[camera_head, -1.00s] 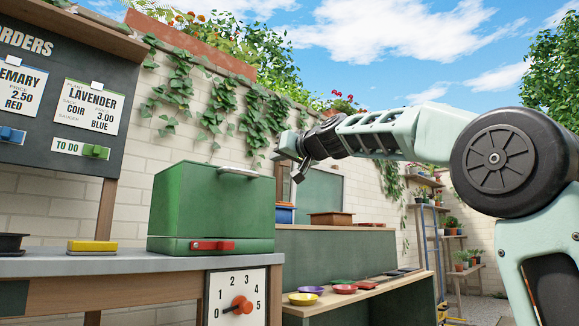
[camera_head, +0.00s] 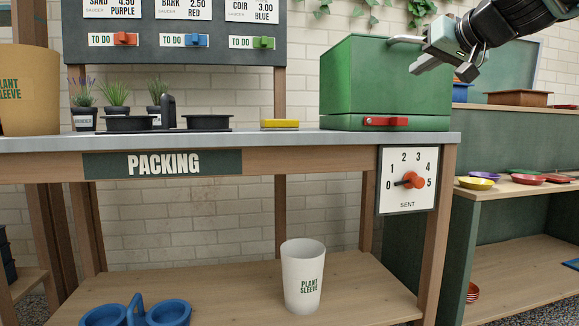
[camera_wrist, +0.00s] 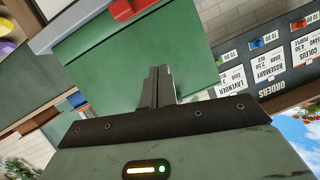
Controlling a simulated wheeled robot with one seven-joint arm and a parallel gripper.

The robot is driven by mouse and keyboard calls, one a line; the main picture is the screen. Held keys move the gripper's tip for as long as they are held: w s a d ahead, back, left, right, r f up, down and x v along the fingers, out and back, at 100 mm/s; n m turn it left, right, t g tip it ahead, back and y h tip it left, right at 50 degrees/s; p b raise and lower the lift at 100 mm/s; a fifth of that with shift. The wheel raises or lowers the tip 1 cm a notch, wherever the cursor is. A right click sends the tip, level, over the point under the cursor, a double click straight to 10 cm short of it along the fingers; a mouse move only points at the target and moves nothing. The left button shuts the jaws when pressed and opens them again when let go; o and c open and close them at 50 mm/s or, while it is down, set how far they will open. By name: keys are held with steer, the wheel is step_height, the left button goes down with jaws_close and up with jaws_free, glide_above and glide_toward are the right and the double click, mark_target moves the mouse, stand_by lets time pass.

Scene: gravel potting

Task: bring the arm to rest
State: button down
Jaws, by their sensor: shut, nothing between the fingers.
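My gripper (camera_head: 441,70) is raised at the upper right in the head view, in front of the upper right part of the green box (camera_head: 385,85) on the packing bench. Its fingers are shut and empty. In the wrist view the closed fingertips (camera_wrist: 160,72) point toward the green box (camera_wrist: 130,60), with a gap that I cannot measure. The box has a grey handle on top and a red latch (camera_head: 386,121) low on its front. My arm comes in from the upper right.
The packing bench (camera_head: 300,139) holds a yellow block (camera_head: 280,123), black trays (camera_head: 128,123) and small potted plants (camera_head: 115,94). A white plant sleeve (camera_head: 303,275) stands on the lower shelf. A side bench with coloured saucers (camera_head: 478,183) is at the right. A dial (camera_head: 407,180) hangs below the box.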

steer(key=s+a+f+n+g+p, duration=0.4)
steer(key=s+a+f+g+p, duration=0.45)
steer(key=s+a+f, duration=0.95)
steer(key=s+d+f+n+g+h+p, duration=0.1)
steer(key=s+d+f+g+p, duration=0.1)
steer(key=s+f, duration=0.35)
steer(key=s+d+f+n+g+h+p, duration=0.1)
steer(key=s+f+g+h+p, duration=0.15)
steer(key=s, duration=0.55)
steer(key=s+d+f+n+g+h+p, duration=0.1)
steer(key=s+d+f+p, duration=0.15)
steer(key=s, duration=0.45)
step_height(320, 180, up, 37)
steer(key=a+p, duration=0.1)
steer(key=p, duration=3.6)
steer(key=shift+w, duration=0.35)
